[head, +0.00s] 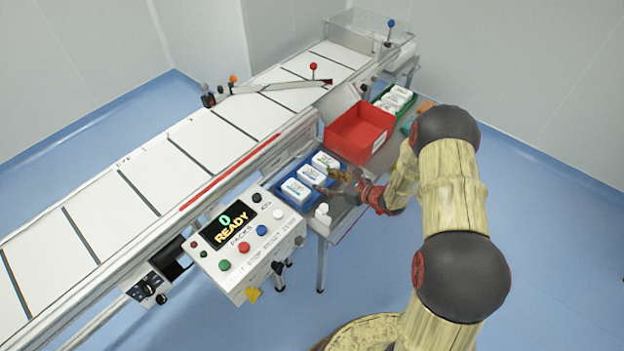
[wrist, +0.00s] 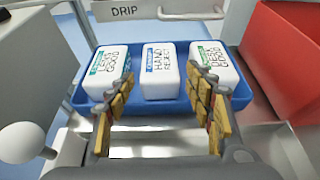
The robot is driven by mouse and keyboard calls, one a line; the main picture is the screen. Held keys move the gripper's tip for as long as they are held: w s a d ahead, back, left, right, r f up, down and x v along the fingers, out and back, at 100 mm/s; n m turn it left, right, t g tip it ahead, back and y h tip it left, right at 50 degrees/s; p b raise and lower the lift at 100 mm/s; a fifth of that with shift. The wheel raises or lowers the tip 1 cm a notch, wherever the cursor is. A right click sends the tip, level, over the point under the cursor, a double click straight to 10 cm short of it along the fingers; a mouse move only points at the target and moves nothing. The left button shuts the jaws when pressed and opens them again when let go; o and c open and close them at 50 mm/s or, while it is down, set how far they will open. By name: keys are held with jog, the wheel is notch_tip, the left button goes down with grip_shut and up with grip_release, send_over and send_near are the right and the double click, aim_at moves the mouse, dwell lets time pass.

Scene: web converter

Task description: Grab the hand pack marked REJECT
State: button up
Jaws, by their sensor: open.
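A blue tray (wrist: 165,103) holds three white packs in a row. The middle pack (wrist: 160,75) has a blue-banded label that appears to read HAND REJECT; it is also the middle one in the head view (head: 311,174). The left pack (wrist: 107,68) and right pack (wrist: 214,68) have green-banded labels that seem to end in GOOD. My gripper (wrist: 159,84) is open and empty, its fingers in front of the tray and lined up on either side of the middle pack in the wrist view. In the head view my gripper (head: 334,180) is at the tray's right side.
A red bin (head: 360,133) stands just beyond the tray, with a green tray of packs (head: 395,100) behind it. The conveyor (head: 150,170) runs along the left. A control panel reading READY (head: 245,240) and a white knob (wrist: 22,142) are close to the tray.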

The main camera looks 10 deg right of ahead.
aim_at(319, 178)
jog(key=b+x, duration=0.1)
jog(key=x, duration=0.3)
jog(key=shift+s+f, duration=0.1)
jog(key=shift+w+a, duration=0.2)
jog(key=shift+w, duration=0.1)
jog(key=shift+c, duration=0.9)
jog(key=c, duration=0.7)
jog(key=shift+c, duration=0.8)
